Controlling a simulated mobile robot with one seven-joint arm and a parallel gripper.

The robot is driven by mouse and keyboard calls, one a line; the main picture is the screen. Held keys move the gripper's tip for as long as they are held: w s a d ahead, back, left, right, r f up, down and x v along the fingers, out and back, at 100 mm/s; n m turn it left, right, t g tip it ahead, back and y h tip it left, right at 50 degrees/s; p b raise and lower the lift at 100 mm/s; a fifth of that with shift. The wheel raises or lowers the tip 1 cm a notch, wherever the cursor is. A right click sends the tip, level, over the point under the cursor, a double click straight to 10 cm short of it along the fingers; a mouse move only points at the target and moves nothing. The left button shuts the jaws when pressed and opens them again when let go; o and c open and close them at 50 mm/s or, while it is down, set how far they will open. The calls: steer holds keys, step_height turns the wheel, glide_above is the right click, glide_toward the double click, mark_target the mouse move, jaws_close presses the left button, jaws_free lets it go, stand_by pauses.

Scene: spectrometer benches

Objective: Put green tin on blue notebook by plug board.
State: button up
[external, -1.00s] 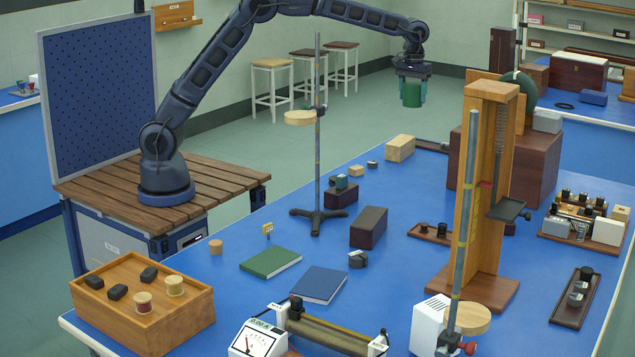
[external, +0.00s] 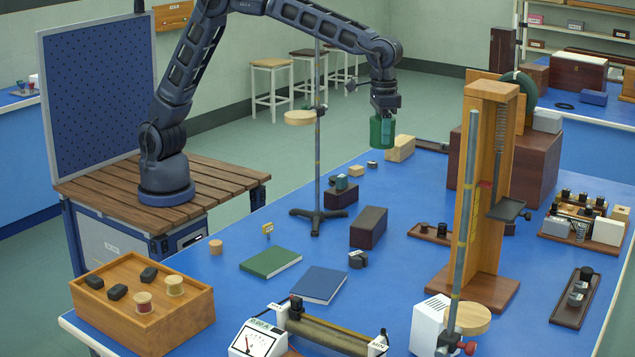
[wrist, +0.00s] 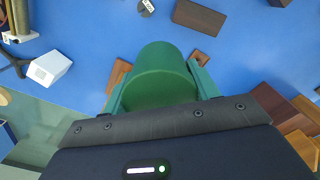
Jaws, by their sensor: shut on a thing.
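The green tin (external: 381,133) hangs upright in my gripper (external: 383,122), in the air above the far edge of the blue bench. In the wrist view the tin (wrist: 160,72) sits between the two fingers, and my gripper (wrist: 160,90) is shut on it. The blue notebook (external: 319,285) lies flat and bare on the near part of the bench, well below and left of the tin in the external view. Which thing is the plug board is not clear to me.
A green notebook (external: 270,262) lies left of the blue one. A dark block (external: 369,227), a tall rod stand (external: 318,170) and a tall wooden stand (external: 487,180) rise from the bench. A wooden box (external: 145,305) with spools is front left. A meter (external: 258,339) stands in front.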

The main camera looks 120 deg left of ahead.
steer(key=s+d+m, duration=0.2)
steer(key=d+m, duration=0.1)
steer(key=d, duration=1.2)
steer(key=m, duration=0.2)
glide_above(319, 282)
step_height(319, 282, down, 26)
steer(key=shift+r, duration=0.1)
steer(key=shift+f, duration=2.7)
steer(key=o, duration=1)
steer(key=shift+f, duration=0.1)
steer(key=shift+o, duration=0.2)
